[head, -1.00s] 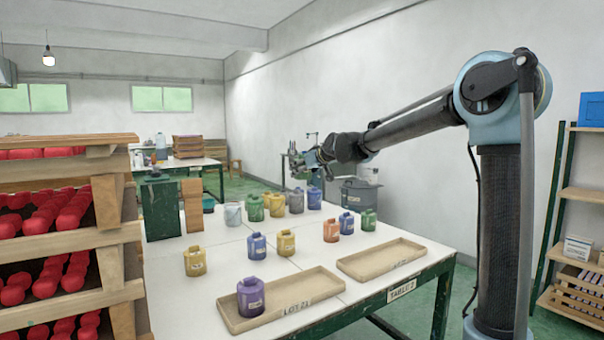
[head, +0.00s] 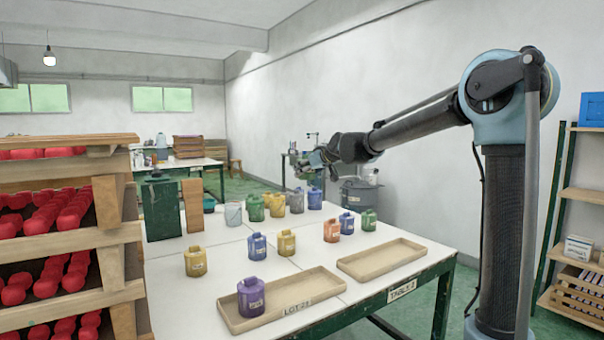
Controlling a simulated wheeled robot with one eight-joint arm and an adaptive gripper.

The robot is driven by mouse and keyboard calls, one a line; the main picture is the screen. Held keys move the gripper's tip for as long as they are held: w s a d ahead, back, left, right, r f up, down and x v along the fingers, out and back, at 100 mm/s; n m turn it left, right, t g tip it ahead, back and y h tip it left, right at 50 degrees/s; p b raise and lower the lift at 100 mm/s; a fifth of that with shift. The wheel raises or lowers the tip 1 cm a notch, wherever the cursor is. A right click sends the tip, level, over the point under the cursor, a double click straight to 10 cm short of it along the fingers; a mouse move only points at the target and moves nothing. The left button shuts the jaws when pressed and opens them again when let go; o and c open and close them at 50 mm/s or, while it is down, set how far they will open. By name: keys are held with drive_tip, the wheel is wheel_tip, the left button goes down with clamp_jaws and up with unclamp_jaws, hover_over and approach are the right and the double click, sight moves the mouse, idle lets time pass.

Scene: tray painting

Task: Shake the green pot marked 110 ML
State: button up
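Two green pots stand upright on the white table (head: 215,285). One green pot (head: 255,209) is in the back row, left of a yellow pot. The other green pot (head: 369,220) is at the right, beside a blue pot. Their labels are too small to read, so I cannot tell which is marked 110 ML. My gripper (head: 302,172) is in the air above the back row, to the right of the back green pot and to the left of the right one. It touches no pot that I can see. Its fingers are too small to show whether they are open.
Blue (head: 257,246), yellow (head: 195,261) and orange (head: 332,230) pots stand around the table. A purple pot (head: 251,297) sits in the front tray (head: 300,306). The right tray (head: 382,260) is empty. A rack of red items (head: 68,247) stands close at the left.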

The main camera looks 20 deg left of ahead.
sight(314, 177)
drive_tip(key=d, duration=0.3)
drive_tip(key=a, duration=0.7)
drive_tip(key=d, duration=0.7)
drive_tip(key=shift+d, duration=0.1)
drive_tip(key=shift+a, duration=1.75)
idle(0.5)
